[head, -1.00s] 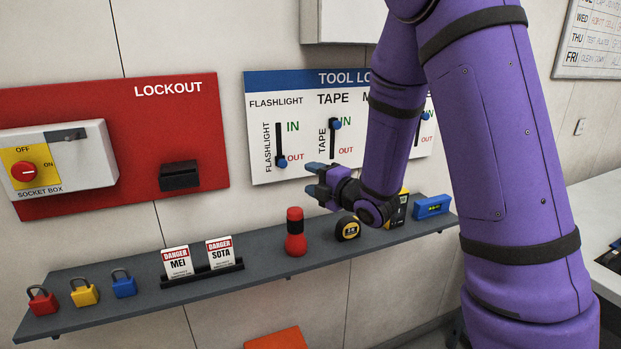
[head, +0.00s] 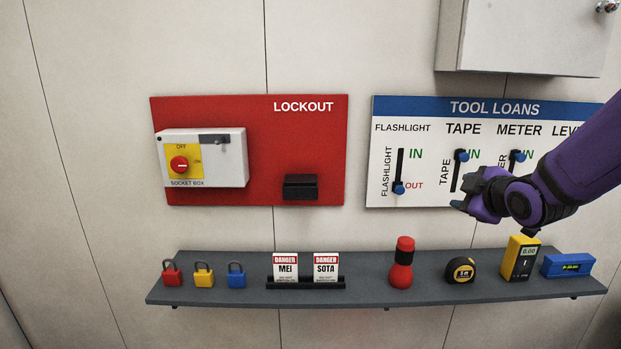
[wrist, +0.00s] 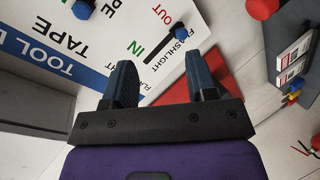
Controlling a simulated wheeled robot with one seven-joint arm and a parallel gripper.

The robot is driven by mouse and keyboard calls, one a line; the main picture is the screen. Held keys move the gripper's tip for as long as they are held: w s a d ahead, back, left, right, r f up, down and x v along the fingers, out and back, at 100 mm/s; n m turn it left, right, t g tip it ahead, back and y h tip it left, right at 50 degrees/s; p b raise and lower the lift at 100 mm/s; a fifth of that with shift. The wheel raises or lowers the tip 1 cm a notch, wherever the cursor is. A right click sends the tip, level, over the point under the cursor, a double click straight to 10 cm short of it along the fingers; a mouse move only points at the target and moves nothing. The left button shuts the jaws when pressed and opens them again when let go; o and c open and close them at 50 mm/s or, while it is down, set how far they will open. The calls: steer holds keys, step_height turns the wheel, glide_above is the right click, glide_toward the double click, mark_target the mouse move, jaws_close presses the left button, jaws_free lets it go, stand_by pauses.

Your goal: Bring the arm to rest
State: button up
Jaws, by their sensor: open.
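My gripper (head: 468,192) reaches in from the right edge on my purple arm, in front of the tool loans board (head: 386,154). It is open and empty; the wrist view shows its two dark blue fingers apart (wrist: 163,80) with nothing between them. It covers part of the board near the lower tape and meter slots. The flashlight slider (head: 398,188) is at the bottom, beside OUT. The tape slider (head: 461,156) and meter slider (head: 519,156) are at the top, beside IN. The level slider is hidden behind my arm.
Below runs a grey shelf (head: 345,297) with padlocks, two danger tags, a red flashlight (head: 401,265), a tape measure (head: 460,270), a yellow meter (head: 521,259) and a blue level (head: 567,265). A red lockout board (head: 255,125) is left. A cabinet (head: 525,35) hangs above.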

steer(key=s+r+m+g, duration=0.1)
steer(key=s+m+g, duration=0.2)
steer(key=s, duration=0.6)
steer(key=s+a+r+m+g, duration=0.1)
steer(key=s+r+m+g, duration=0.1)
steer(key=s+m, duration=0.3)
steer(key=s+a+r+m+g+h, duration=0.1)
steer(key=s+m, duration=0.4)
steer(key=s, duration=0.9)
steer(key=r+g, duration=0.1)
steer(key=g, duration=0.1)
steer(key=shift+r+g, duration=0.15)
steer(key=shift+g, duration=0.15)
